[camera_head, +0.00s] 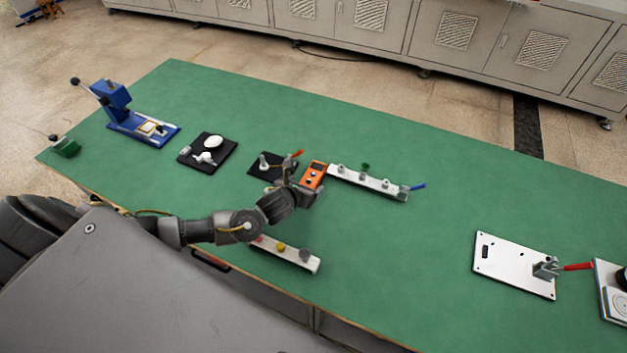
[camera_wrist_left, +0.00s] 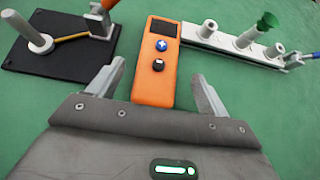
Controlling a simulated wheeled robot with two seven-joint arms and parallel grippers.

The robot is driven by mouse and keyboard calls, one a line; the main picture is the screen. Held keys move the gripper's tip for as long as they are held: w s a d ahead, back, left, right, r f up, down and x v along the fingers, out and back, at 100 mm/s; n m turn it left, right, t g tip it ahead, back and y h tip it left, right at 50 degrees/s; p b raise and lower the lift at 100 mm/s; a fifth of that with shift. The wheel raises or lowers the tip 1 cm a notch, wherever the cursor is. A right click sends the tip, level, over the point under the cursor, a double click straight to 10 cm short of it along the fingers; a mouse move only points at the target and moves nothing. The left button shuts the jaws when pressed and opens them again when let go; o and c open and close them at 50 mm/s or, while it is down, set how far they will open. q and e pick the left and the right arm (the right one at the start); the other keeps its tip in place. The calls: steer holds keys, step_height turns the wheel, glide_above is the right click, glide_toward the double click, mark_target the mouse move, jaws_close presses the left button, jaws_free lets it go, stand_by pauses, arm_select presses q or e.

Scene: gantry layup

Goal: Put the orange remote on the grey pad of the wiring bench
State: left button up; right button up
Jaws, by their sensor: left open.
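The orange remote (camera_head: 315,174) lies on the green bench (camera_head: 400,270) near its middle, just beyond my left gripper (camera_head: 304,188). In the left wrist view, the orange remote (camera_wrist_left: 152,90) lies lengthwise between the two fingers of my left gripper (camera_wrist_left: 155,88), with a gap on each side. It has a dark screen, a blue plus button and a dark button. The left gripper is open and holds nothing. I cannot make out a grey pad for sure in either view. My right gripper does not show.
A black plate with a post (camera_wrist_left: 40,42) stands close left of the remote. A white strip with several posts (camera_head: 372,182) stands close right. Another white strip (camera_head: 295,256) lies nearer, below my arm. A white plate with a red-handled clamp (camera_head: 505,262) lies right, with clear green surface before it.

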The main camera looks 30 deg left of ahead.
mark_target(309, 180)
arm_select(q)
steer(key=shift+w, duration=0.35)
steer(key=p+x, duration=0.1)
steer(key=x, duration=0.2)
steer(key=shift+w+a+f, duration=0.1)
steer(key=shift+w+a, duration=0.05)
steer(key=shift+w+f, duration=0.4)
steer(key=shift+w, duration=0.05)
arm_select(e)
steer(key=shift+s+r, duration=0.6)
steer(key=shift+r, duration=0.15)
arm_select(q)
steer(key=shift+c, duration=0.5)
steer(key=c, duration=1.2)
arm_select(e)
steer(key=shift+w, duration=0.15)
arm_select(q)
steer(key=shift+r, duration=0.1)
steer(key=shift+c, duration=0.2)
